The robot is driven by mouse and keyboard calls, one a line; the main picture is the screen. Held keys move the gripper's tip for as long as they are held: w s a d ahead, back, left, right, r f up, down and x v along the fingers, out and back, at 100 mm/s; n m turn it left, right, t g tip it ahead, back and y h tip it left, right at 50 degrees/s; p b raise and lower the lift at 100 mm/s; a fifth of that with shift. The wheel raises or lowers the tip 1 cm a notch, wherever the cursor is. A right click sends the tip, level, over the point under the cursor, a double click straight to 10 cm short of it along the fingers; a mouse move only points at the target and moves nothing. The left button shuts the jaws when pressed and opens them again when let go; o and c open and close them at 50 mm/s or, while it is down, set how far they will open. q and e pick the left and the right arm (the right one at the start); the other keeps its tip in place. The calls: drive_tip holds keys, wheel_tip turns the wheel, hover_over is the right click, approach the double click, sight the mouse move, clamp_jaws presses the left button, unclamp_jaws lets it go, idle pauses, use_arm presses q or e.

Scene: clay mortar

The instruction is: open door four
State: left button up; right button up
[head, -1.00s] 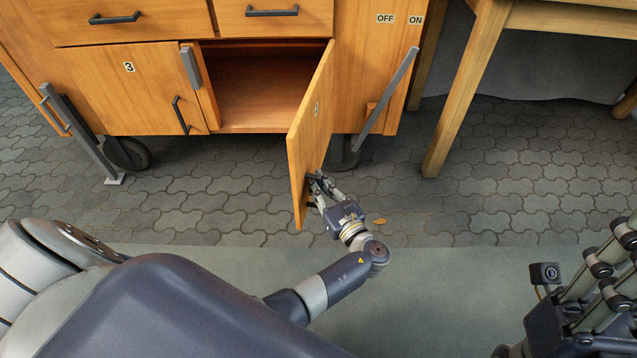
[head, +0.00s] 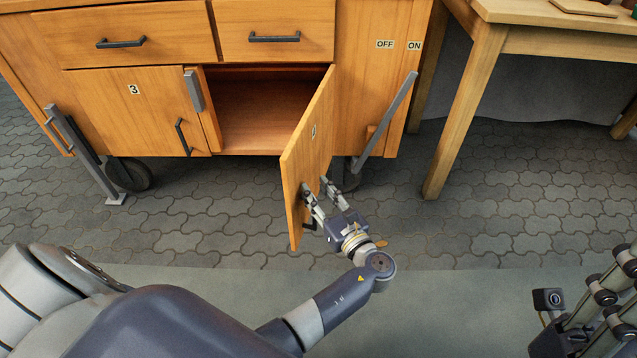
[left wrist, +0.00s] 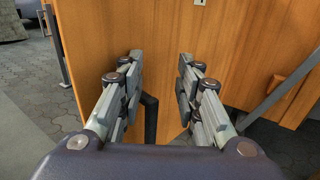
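Door four (head: 308,150) of the wooden cabinet stands swung out, showing the empty brown compartment (head: 262,108) behind it. It also fills much of the left wrist view (left wrist: 240,50). My left gripper (head: 314,187) is at the outer face of the door, near its free edge. Its fingers are spread. The dark door handle (left wrist: 150,118) shows between the fingers in the left wrist view, with gaps beside it; its lower end (head: 309,226) shows below the gripper in the head view. My right gripper (head: 600,300) is partly in view at the lower right, its fingertips unclear.
Closed door three (head: 105,105) and two closed drawers (head: 275,20) are beside and above the opening. A slanted grey leg (head: 385,120) stands right of the door. A wooden table (head: 465,115) is at the right. The paved floor (head: 200,220) before the cabinet is clear.

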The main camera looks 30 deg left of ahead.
use_arm(q)
wheel_tip(320, 180, up, 4)
idle(0.4)
